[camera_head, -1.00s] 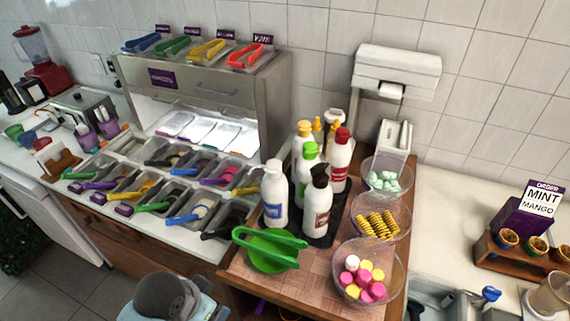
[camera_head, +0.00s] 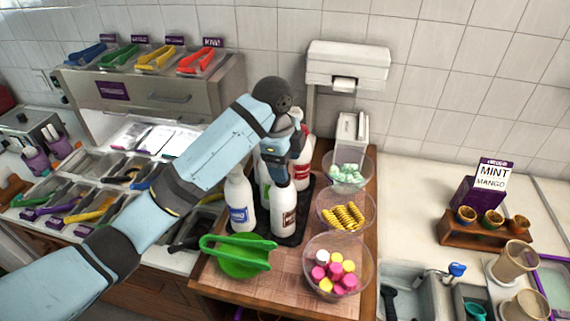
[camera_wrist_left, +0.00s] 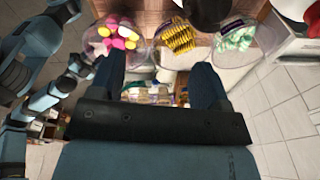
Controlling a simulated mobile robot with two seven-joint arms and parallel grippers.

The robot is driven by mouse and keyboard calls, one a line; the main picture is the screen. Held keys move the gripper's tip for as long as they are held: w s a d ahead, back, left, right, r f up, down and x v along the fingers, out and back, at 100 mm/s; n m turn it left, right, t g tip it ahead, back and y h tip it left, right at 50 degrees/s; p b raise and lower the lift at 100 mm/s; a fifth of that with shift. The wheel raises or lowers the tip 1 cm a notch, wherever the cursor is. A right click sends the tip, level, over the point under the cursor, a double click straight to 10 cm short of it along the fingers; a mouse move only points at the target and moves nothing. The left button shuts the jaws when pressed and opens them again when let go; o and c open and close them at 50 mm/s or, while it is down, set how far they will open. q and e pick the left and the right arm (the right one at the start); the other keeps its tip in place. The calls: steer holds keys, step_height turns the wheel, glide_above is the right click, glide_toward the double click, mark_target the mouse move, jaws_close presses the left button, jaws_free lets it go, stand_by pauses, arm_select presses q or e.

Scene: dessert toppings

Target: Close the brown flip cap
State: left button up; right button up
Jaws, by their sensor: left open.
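The white bottle with a brown label (camera_head: 284,212) stands upright in the dark tray (camera_head: 262,234) on the wooden stand. Its brown cap shows in the earlier head view; now my left gripper covers it there. My left gripper (camera_head: 279,170) is above and against the top of this bottle in the head view, and I cannot tell whether it touches. In the left wrist view the two fingers of my left gripper (camera_wrist_left: 158,65) are apart with nothing clearly between them. A dark rounded shape at the top edge there may be the cap; I cannot tell. My right gripper is not seen.
A white bottle with a blue label (camera_head: 238,204) and a red-labelled bottle (camera_head: 305,165) stand close by. Clear bowls with pink-and-yellow (camera_head: 312,286), yellow (camera_head: 320,221) and mint pieces (camera_head: 334,180) line the right.

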arm_select(q)
steer(key=w+r+m+y, duration=0.25)
steer(key=w+r, duration=0.25)
steer(key=r, duration=0.3)
steer(key=shift+h, duration=0.45)
step_height(320, 180, down, 13)
steer(key=shift+a+f+p, duration=0.15)
steer(key=shift+p, duration=0.3)
